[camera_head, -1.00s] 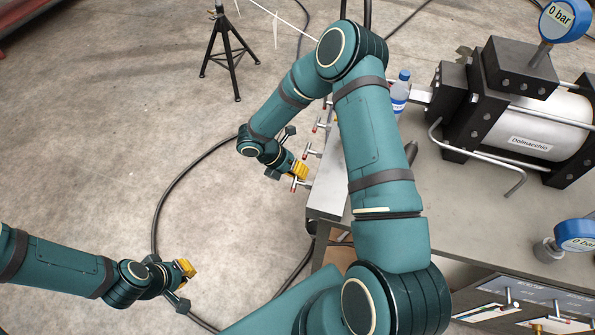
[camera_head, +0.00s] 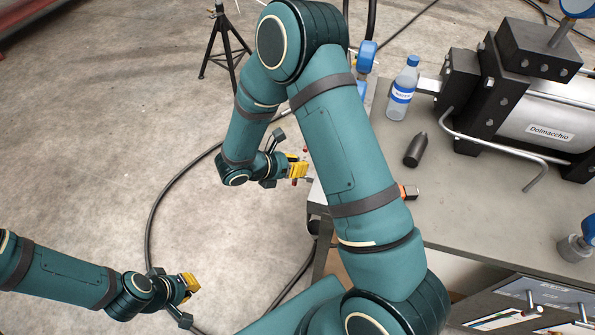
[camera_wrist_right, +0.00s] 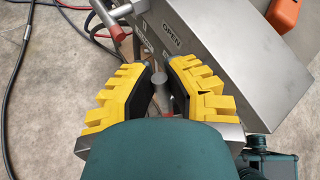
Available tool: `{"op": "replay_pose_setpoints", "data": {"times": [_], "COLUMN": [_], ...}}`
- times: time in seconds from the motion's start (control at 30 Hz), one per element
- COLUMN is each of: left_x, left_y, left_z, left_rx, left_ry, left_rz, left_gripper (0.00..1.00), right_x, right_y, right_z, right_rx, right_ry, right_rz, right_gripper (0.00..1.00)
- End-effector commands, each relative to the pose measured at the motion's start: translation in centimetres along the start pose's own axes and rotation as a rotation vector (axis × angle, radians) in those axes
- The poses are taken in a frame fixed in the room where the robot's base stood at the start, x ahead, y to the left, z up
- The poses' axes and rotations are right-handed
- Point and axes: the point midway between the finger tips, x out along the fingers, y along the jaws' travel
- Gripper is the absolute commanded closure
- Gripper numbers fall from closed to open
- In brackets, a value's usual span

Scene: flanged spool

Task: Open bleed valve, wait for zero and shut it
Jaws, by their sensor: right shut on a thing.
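My right gripper (camera_head: 297,167) is at the left edge of the bench, beside a valve manifold mostly hidden by my arm. In the right wrist view its yellow fingers (camera_wrist_right: 158,84) are shut on a grey valve handle (camera_wrist_right: 158,80). A plate marked OPEN (camera_wrist_right: 172,35) lies just behind it. Whether the valve is open or shut cannot be told. A second, red-tipped lever (camera_wrist_right: 117,24) stands further back, apart from the fingers. My left gripper (camera_head: 188,287) hangs over the floor at lower left, apart from everything; its jaw opening is unclear. Gauge readings are not legible now.
The bench (camera_head: 455,215) carries a bottle (camera_head: 403,90), a dark cylinder (camera_head: 415,149) and the Dolmacchio pump (camera_head: 550,120). A blue gauge (camera_head: 586,230) is cut off at the right edge. A black tripod (camera_head: 222,45) and a hose (camera_head: 152,215) are on the floor.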

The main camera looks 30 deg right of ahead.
Motion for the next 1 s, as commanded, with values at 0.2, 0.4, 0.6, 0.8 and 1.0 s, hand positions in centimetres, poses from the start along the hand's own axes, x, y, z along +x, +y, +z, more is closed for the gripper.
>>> {"op": "replay_pose_setpoints", "data": {"times": [0.2,0.4,0.6,0.8,1.0], "left_x": [2.7,4.2,5.2,5.6,5.7], "left_y": [-1.0,-1.6,-1.9,-2.1,-2.1], "left_z": [1.1,0.9,0.7,0.6,0.6], "left_rx": [0.007,0.008,0.009,0.009,0.009], "left_ry": [-0.022,-0.013,-0.007,-0.004,-0.003], "left_rz": [0.002,0.002,0.002,0.002,0.002], "left_gripper": [1.00,1.00,1.00,1.00,1.00], "right_x": [-0.3,-0.6,-0.8,-1.0,-1.0], "right_y": [-0.2,-0.4,-0.7,-0.8,-0.8], "right_z": [-0.7,-0.8,-0.8,-0.8,-0.7], "right_rx": [0.102,0.182,0.239,0.269,0.278], "right_ry": [-0.163,-0.284,-0.368,-0.412,-0.425], "right_rz": [0.021,0.034,0.042,0.046,0.046], "right_gripper": [1.00,1.00,1.00,1.00,1.00]}}
